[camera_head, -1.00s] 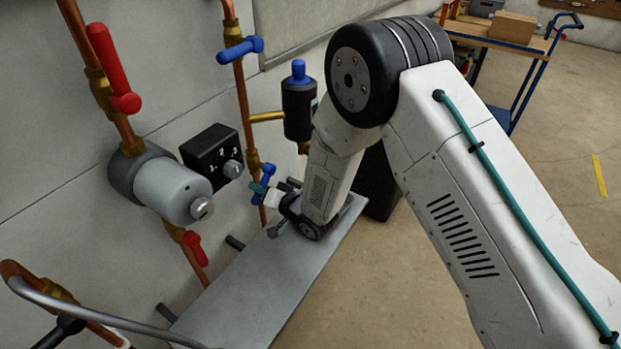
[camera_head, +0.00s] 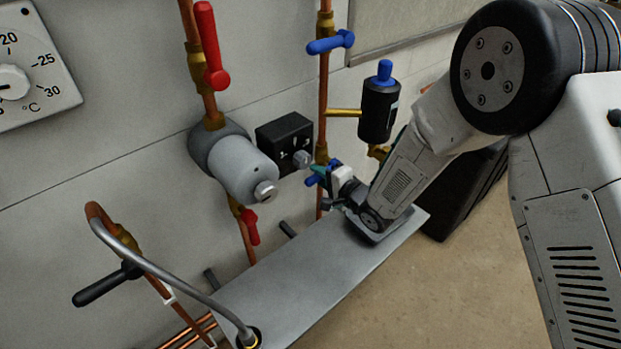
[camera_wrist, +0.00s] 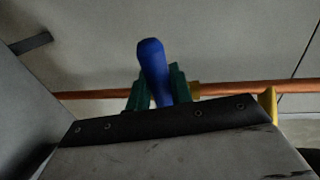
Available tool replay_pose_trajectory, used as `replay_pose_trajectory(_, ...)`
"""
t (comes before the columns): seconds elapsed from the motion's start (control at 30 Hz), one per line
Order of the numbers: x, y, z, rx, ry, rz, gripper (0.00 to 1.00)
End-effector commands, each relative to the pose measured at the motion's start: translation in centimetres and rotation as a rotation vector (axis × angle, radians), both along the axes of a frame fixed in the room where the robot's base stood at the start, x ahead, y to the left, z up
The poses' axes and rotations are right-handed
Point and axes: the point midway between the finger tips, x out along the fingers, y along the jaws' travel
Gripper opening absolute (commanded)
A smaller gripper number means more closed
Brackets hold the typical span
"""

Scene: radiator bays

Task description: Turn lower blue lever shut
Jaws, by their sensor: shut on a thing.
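The lower blue lever (camera_head: 313,180) is on the right copper pipe, just below a brass fitting and above the grey shelf. My gripper (camera_head: 325,178) is at this lever, its green fingers partly hiding it. In the wrist view the blue lever (camera_wrist: 154,72) stands up between the green fingertips (camera_wrist: 158,92), which are shut on it. The copper pipe (camera_wrist: 225,88) runs crosswise behind it. The lever's far end and exact angle to the pipe are hard to tell in the head view.
An upper blue lever (camera_head: 330,42) is higher on the same pipe. A black box with a knob (camera_head: 285,142) and a grey cylinder (camera_head: 245,170) are left of my gripper. A blue-capped black canister (camera_head: 379,108) is right. The grey shelf (camera_head: 300,270) lies below.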

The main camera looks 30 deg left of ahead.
Motion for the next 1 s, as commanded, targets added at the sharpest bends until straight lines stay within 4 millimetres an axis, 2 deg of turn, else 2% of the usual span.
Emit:
replay_pose_trajectory(0.53, 0.7, -0.7, 0.4, 0.014, 0.022, -0.011, 0.00)
replay_pose_trajectory(0.57, 0.7, -0.7, 0.4, 0.014, 0.022, -0.011, 0.24)
replay_pose_trajectory(0.6, 0.7, -0.7, 0.4, 0.014, 0.022, -0.011, 0.35)
replay_pose_trajectory(0.63, 0.7, -0.7, 0.4, 0.014, 0.022, -0.011, 0.41)
replay_pose_trajectory(0.9, 0.6, -0.8, 0.3, 0.011, 0.023, -0.010, 0.41)
replay_pose_trajectory(1.0, 0.4, -1.4, 0.4, 0.011, 0.023, -0.011, 0.41)
